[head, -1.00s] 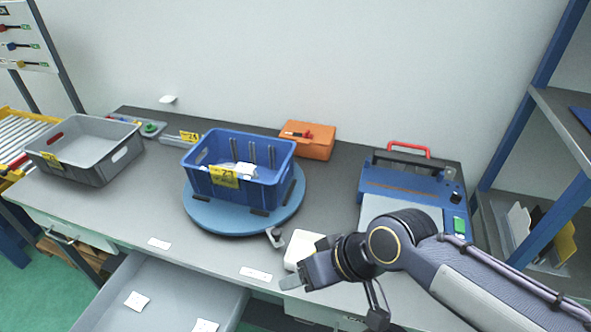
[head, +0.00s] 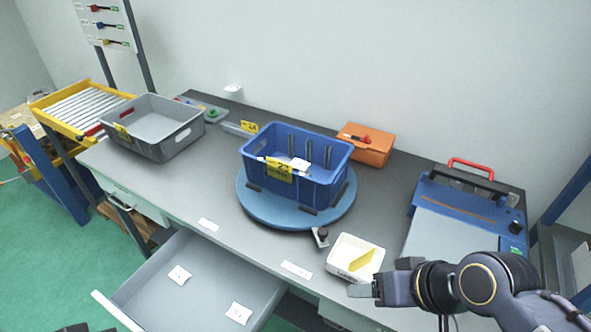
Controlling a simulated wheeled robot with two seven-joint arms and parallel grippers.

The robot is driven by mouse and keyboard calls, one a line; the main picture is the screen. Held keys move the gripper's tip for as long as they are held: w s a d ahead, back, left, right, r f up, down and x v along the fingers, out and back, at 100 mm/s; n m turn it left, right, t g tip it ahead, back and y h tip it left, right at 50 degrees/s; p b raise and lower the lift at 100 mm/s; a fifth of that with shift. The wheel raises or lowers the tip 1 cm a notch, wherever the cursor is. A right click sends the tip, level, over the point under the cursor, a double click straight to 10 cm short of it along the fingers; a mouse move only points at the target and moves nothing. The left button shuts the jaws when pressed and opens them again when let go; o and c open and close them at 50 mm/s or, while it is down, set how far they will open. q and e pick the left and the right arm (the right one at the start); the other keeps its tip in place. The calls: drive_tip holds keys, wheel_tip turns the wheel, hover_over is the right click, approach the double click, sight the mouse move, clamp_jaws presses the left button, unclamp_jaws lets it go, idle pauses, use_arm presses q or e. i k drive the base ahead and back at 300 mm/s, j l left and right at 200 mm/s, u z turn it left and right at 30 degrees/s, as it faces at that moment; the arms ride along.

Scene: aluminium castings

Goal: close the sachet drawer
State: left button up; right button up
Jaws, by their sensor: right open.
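The sachet drawer (head: 205,262) is pulled out from under the bench at the lower left, its grey inside open to view. Two white sachets lie in it, one near the left (head: 179,275) and one nearer the front (head: 239,313). The lower part of the drawer is cut off by the picture's bottom edge. My right gripper (head: 362,290) is open and empty at the bench's front edge, to the right of the drawer and clear of it. My left gripper is not seen.
A white bin (head: 340,268) with a yellow card stands just behind my right gripper. A blue crate (head: 310,190) sits on a blue turntable (head: 258,211). A grey crate (head: 175,148), an orange box (head: 365,155) and a blue machine (head: 430,195) stand on the bench.

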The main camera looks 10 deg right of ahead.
sight(150, 300)
drive_tip(key=j+u, duration=0.1)
drive_tip(key=j, duration=1.35)
